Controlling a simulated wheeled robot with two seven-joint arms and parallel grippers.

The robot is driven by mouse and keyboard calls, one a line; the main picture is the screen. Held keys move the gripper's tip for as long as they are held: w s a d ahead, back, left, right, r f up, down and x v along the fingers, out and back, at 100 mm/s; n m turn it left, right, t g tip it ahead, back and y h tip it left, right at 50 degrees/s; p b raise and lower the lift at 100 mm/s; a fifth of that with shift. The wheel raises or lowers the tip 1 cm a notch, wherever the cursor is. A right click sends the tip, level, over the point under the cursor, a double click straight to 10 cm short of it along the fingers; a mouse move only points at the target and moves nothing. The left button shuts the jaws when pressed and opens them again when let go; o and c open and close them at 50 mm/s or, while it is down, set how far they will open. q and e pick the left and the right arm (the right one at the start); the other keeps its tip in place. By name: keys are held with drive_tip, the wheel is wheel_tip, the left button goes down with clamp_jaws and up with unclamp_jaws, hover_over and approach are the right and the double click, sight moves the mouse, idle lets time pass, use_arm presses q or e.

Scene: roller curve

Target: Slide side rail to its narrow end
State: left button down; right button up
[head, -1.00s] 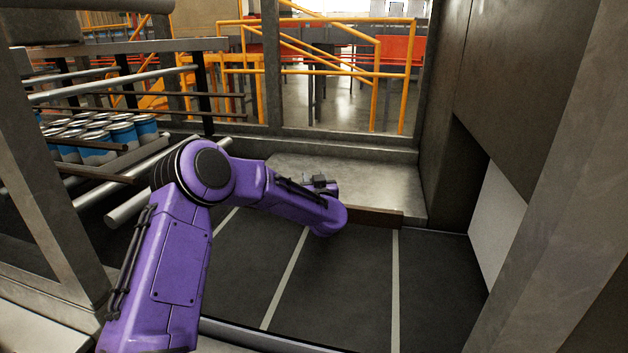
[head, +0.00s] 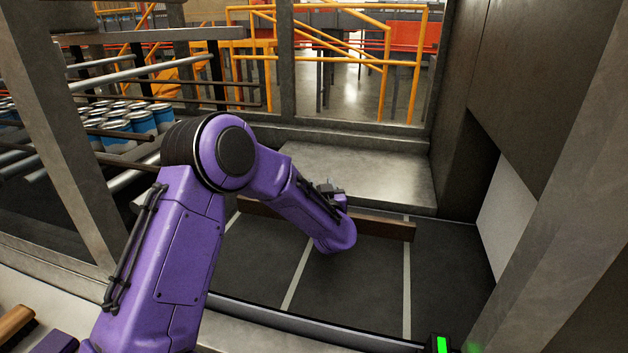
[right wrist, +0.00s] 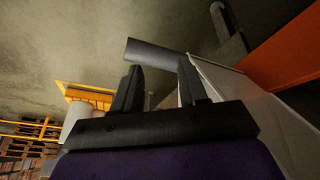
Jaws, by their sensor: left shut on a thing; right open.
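The side rail (head: 385,228) is a long dark brown bar lying across the dark striped conveyor bed (head: 360,275), near its far edge. My purple left arm reaches over the bed from the left. My left gripper (head: 335,190) is at the rail and shut on it; its fingertips are mostly hidden behind the wrist. The rail's middle is covered by my arm, and its ends show on both sides. In the right wrist view, my right gripper (right wrist: 160,88) is open, with nothing between its fingers.
Blue and white cans (head: 130,125) stand among metal rollers at the left. A grey metal ledge (head: 360,175) lies behind the rail. Grey posts (head: 560,170) frame the right, and orange railings (head: 400,60) stand beyond. The near bed is clear.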

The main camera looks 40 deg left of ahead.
use_arm(q)
drive_tip(key=shift+f, duration=0.15)
drive_tip(key=shift+d, duration=0.1)
drive_tip(key=c, duration=0.8)
unclamp_jaws()
drive_tip(key=shift+c, duration=0.2)
drive_tip(key=shift+o, duration=0.9)
drive_tip(key=shift+s, duration=0.25)
drive_tip(key=b+v, duration=0.2)
drive_tip(key=v, duration=0.8)
drive_tip(key=shift+s+d, duration=0.15)
